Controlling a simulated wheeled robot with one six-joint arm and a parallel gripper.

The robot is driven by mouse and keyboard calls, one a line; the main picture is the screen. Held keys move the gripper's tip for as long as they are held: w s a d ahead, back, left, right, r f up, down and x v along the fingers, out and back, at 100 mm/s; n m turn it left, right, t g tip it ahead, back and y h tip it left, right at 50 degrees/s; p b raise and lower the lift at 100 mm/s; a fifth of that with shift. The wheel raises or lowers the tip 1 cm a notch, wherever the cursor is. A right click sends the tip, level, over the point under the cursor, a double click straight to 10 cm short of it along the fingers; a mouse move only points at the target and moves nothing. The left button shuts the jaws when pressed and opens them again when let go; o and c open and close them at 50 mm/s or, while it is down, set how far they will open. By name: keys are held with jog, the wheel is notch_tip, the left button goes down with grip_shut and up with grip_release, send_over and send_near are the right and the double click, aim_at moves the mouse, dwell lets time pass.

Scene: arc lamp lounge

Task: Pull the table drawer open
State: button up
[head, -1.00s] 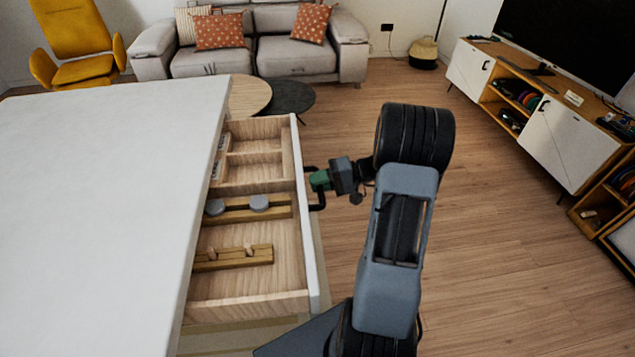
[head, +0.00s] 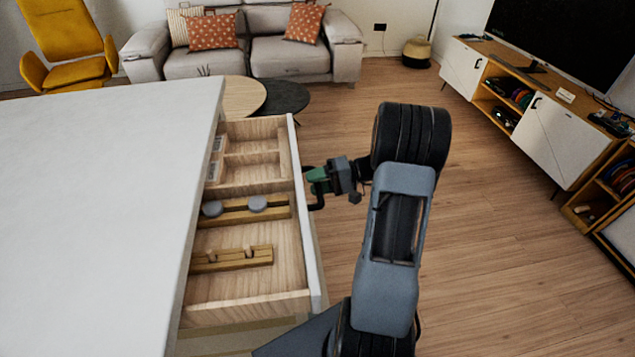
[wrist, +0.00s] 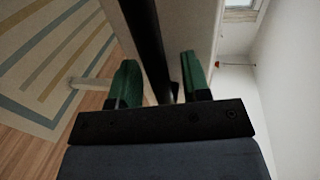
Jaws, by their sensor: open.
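The table drawer (head: 306,215) stands well out from under the white tabletop (head: 110,190) in the head view. Its wooden inside shows, with dividers and slotted wooden bars. A dark handle (head: 318,205) is on the outer face of its white front. My gripper (head: 315,181), with green fingers, is at this handle, on the right side of the drawer. In the wrist view, a dark bar of the handle (wrist: 148,45) passes between the two separated fingers (wrist: 158,80). The fingers are open around it. I cannot tell whether either one touches it.
Open wooden floor (head: 480,260) lies right of the drawer and my arm. A low media cabinet (head: 555,130) stands at the right. A grey sofa (head: 180,65), small round tables (head: 284,97) and a yellow chair (head: 80,72) are at the back.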

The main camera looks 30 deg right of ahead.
jog(key=v, duration=1.4)
jog(key=shift+f, duration=0.1)
